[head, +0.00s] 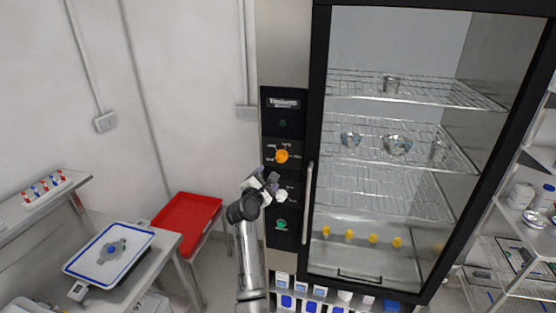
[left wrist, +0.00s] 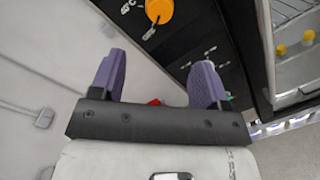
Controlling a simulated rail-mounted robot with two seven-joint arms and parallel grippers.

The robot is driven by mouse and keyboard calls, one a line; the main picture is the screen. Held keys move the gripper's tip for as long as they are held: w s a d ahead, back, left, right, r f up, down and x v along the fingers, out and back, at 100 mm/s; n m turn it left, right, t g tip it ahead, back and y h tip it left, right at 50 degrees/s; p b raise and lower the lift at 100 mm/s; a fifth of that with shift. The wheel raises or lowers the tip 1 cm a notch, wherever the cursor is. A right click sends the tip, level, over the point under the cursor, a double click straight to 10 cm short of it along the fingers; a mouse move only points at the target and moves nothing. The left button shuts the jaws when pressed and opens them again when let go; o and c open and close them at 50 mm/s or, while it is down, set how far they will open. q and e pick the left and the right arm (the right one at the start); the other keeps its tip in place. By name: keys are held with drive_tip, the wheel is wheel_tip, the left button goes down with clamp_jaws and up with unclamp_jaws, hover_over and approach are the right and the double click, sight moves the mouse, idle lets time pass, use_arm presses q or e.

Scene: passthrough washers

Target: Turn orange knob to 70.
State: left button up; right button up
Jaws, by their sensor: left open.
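The orange knob (head: 282,156) sits on the black control panel (head: 283,124) at the left of the glass-fronted cabinet. It also shows at the top of the left wrist view (left wrist: 159,11), with white scale marks around it; I cannot read its setting. My left gripper (head: 272,181) is just below the knob in the head view, apart from it. In the left wrist view its two purple fingers (left wrist: 158,84) are spread with nothing between them, and the knob lies beyond the fingertips. My right gripper is in neither view.
A vertical door handle (head: 307,203) stands right of the panel. A green knob (head: 281,224) is lower on the panel. A red tray (head: 187,222) and a scale with a blue-rimmed tray (head: 108,250) are at the left.

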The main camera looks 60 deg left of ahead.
sight(280, 159)
use_arm(q)
drive_tip(key=shift+n, duration=0.4)
drive_tip(key=p+x, duration=0.1)
drive_tip(key=x, duration=1)
drive_tip(key=shift+w+a+r, duration=0.1)
drive_tip(key=shift+w+a, duration=0.15)
drive_tip(key=shift+w, duration=0.05)
drive_tip(key=shift+x, duration=0.95)
drive_tip(key=shift+w+a, duration=0.1)
drive_tip(key=c, duration=0.9)
